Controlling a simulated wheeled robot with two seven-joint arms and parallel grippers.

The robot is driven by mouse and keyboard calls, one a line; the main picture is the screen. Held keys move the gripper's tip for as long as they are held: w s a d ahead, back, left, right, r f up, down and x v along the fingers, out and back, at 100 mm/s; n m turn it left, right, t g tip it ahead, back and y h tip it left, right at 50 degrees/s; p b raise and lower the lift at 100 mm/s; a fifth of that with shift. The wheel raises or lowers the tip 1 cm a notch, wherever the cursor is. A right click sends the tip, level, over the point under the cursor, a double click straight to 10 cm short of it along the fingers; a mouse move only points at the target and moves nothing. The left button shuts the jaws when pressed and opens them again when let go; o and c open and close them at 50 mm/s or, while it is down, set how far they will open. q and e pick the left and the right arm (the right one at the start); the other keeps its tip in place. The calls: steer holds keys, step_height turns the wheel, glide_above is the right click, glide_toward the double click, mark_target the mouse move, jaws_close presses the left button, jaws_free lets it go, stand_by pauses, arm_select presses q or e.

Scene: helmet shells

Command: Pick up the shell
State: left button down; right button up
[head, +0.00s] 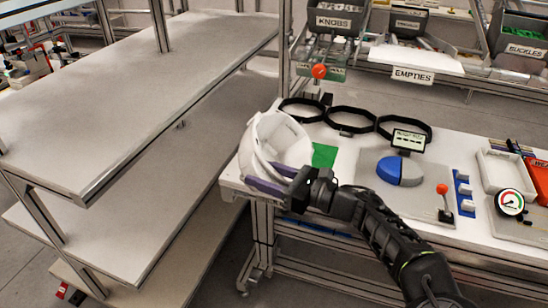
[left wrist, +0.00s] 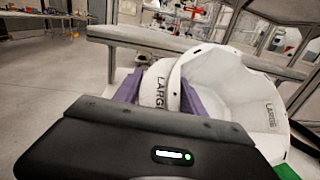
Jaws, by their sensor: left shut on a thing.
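The white helmet shell (head: 284,136) is at the left end of the white workbench (head: 345,158), with its open hollow showing. My left gripper (head: 268,178) has its purple fingers on either side of the shell's near wall and is shut on it. In the left wrist view the shell (left wrist: 228,85) carries the word LARGE on its wall, and the wall passes between the purple fingers (left wrist: 160,92). I cannot tell whether the shell still touches the bench. My right gripper is not in view.
Three black rings (head: 352,121) stand at the bench's back. A green patch (head: 324,155), a blue and grey disc (head: 399,171), a red-knobbed lever (head: 443,200) and a dial gauge (head: 510,203) are on the bench. A grey shelf rack (head: 120,100) stands left across a gap.

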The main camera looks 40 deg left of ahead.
arm_select(q)
steer(key=s, duration=0.2)
steer(key=s+d, duration=0.1)
steer(key=shift+s+d, duration=0.15)
steer(key=shift+s, duration=0.2)
stand_by(0.4)
